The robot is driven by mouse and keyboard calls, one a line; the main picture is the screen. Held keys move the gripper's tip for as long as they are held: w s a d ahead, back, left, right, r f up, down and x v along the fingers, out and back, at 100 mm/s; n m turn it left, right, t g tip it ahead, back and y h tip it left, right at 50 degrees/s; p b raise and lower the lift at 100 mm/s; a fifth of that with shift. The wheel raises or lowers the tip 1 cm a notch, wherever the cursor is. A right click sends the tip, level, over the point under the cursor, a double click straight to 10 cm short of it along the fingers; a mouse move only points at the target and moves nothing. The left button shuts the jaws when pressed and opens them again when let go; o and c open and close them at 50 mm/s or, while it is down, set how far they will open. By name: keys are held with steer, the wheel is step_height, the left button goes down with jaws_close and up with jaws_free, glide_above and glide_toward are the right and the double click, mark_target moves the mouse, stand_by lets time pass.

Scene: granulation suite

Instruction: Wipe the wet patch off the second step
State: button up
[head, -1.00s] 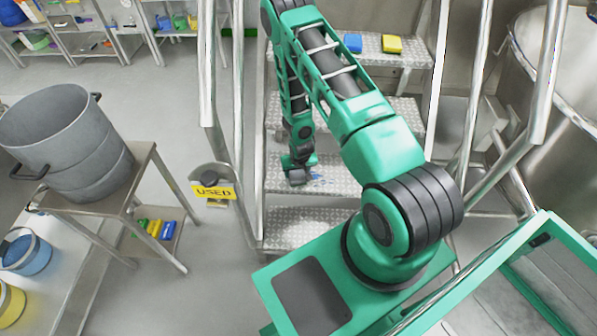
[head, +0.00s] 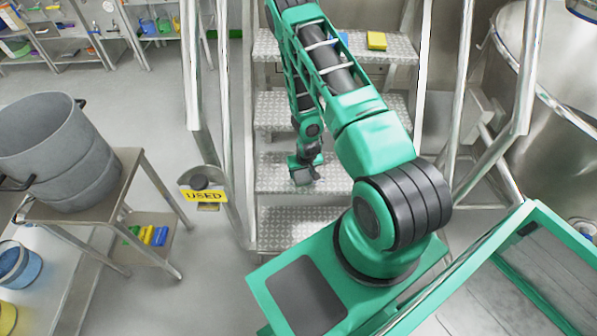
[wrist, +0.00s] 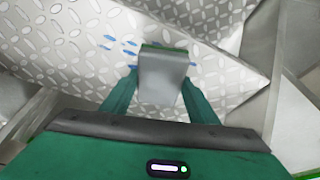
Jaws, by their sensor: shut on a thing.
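The second step (head: 335,175) is a diamond-plate tread in the metal stairs. Its wet patch shows in the wrist view as scattered blue marks (wrist: 127,53), mostly left of the held pad, with a little blue at its right edge. My gripper (head: 303,178) is low over this step at its left part. In the wrist view my gripper (wrist: 160,98) is shut on a grey block-like pad with a green far edge (wrist: 164,78). The pad hides part of the tread. I cannot tell whether it touches the metal. In the head view I cannot make out the blue marks.
A yellow block (head: 376,41) lies on the top step, with a blue one partly hidden beside it. Handrails (head: 222,120) flank the stairs. A "USED" holder (head: 204,196) stands left. A grey pot (head: 55,140) sits on a stand with coloured blocks below. A steel vessel (head: 545,110) is right.

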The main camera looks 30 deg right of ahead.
steer(key=shift+s+d, duration=1)
steer(key=shift+d, duration=0.45)
steer(key=shift+s+d, duration=1)
steer(key=shift+d, duration=0.4)
steer(key=shift+s+d, duration=1)
steer(key=shift+d, duration=0.45)
